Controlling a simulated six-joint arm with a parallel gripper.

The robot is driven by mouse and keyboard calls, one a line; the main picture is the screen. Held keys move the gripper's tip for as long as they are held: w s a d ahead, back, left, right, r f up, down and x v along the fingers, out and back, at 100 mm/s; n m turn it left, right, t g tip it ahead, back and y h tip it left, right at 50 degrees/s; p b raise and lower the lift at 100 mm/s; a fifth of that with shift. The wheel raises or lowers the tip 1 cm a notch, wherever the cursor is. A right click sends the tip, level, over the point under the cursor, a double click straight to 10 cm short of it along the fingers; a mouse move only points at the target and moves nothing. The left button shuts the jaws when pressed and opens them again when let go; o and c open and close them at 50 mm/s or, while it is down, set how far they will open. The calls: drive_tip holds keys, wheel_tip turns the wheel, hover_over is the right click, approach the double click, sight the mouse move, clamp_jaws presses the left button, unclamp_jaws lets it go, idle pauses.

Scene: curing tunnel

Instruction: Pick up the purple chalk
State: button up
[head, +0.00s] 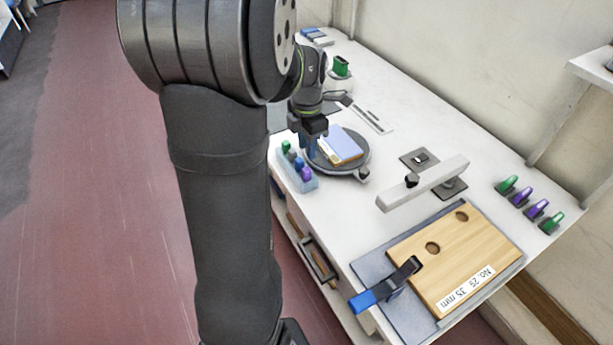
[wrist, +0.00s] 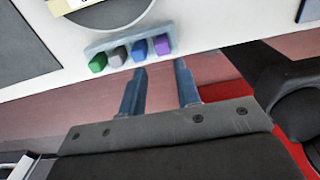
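The purple chalk (wrist: 162,45) stands at the right end of a small pale blue holder (wrist: 173,32) in the wrist view. Blue (wrist: 139,50), grey (wrist: 118,56) and green (wrist: 97,62) chalks stand in a row beside it. In the head view the purple chalk (head: 306,173) is at the near end of the row, by the table's left edge. My gripper (wrist: 160,70) is open and empty, its two blue-grey fingers apart. In the wrist view the fingertips lie just below the blue and purple chalks. In the head view my gripper (head: 310,143) is beside the row's far part.
A round dark turntable (head: 362,154) holding a blue and tan block (head: 340,145) is close right of the holder. A wooden board (head: 455,258) with a blue-handled clamp (head: 375,294) lies nearer. Green and purple knobs line the wall side.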

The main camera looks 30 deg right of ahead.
sight(306, 169)
drive_tip(key=f, duration=0.7)
drive_tip(key=shift+s+a+f, duration=0.15)
drive_tip(key=shift+a+f, duration=0.05)
drive_tip(key=shift+f, duration=0.15)
clamp_jaws()
